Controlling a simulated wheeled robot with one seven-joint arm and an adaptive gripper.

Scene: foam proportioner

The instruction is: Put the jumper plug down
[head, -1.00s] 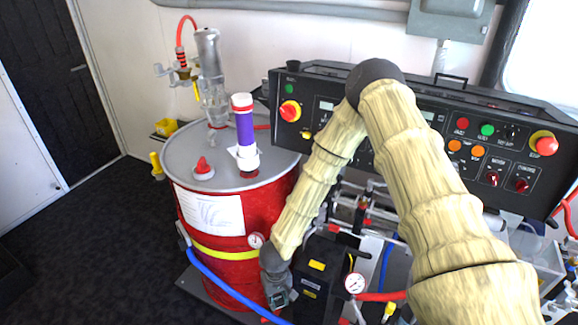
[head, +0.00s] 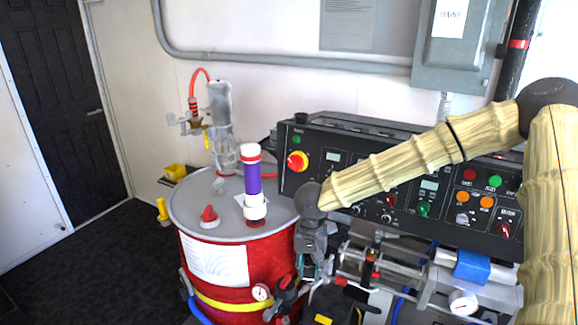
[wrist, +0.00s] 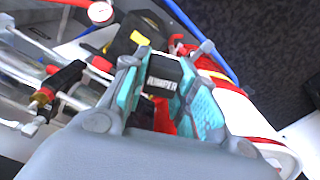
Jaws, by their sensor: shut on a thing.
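The jumper plug (wrist: 163,80) is a small black block with a white "JUMPER" label, seen in the wrist view between the teal pads of my gripper (wrist: 172,58). My gripper is shut on it. In the head view my gripper (head: 313,262) points down by the right side of the red drum, in front of the black control panel (head: 340,175). I cannot make out the plug clearly in the head view. In the wrist view a black block with a yellow label (wrist: 139,38) lies beyond the fingers.
The red drum (head: 215,265) stands left of my gripper, with a purple-banded cylinder (head: 249,185) on its lid. Metal pipework and a gauge (head: 463,303) lie to the right. A blue block (head: 472,266) sits below the panel. Dark floor (head: 95,250) is clear at left.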

